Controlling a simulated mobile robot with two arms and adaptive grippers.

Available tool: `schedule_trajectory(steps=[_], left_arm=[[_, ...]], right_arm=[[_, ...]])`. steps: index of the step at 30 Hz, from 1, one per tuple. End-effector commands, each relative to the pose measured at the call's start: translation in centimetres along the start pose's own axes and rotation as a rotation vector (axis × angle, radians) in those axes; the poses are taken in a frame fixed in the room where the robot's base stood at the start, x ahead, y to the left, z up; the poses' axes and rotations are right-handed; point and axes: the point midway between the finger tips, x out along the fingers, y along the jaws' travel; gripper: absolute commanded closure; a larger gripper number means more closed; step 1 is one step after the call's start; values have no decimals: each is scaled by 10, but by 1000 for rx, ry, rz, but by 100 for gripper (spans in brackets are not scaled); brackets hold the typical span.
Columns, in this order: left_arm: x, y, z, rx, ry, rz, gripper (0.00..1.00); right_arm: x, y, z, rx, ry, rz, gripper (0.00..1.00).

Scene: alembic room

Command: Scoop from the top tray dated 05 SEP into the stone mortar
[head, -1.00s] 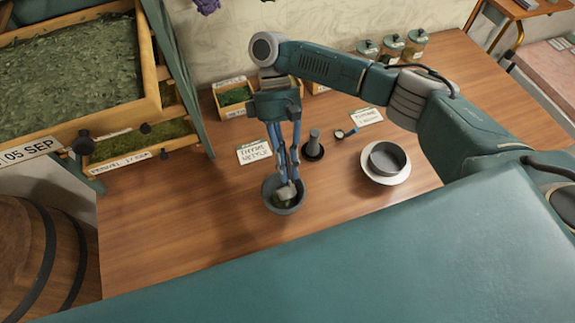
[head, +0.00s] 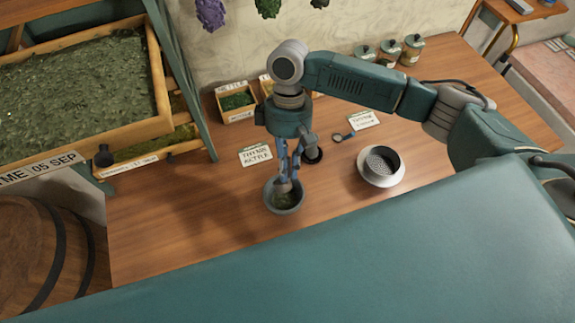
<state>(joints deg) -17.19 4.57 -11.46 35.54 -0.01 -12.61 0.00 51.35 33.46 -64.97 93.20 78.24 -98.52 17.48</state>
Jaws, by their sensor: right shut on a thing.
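The top tray (head: 128,131), full of green-grey dried herb, is at the upper left; its front label (head: 45,166) reads "05 SEP". The stone mortar (head: 285,209) is a grey bowl on the wooden table, with some green herb inside. My right gripper (head: 286,181) points down directly over the mortar. It is shut on a small pale scoop (head: 284,188), mostly hidden by the fingers; whether the scoop touches the bowl or holds herb I cannot tell. My left gripper is not in view.
A lower tray (head: 150,156) sits under the top one. A white dish with a sieve cup (head: 381,166) stands right. Jars (head: 389,52) line the wall.

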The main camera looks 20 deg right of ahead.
Motion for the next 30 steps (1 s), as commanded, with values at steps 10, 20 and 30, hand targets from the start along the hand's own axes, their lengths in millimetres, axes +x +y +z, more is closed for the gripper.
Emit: schedule_trajectory(steps=[10,20,30], left_arm=[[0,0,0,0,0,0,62],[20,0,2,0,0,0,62],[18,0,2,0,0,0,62]], right_arm=[[-5,-3,5,-69,337,194,100],[-10,-4,3,-119,607,347,100],[-13,-4,2,-119,612,351,100]])
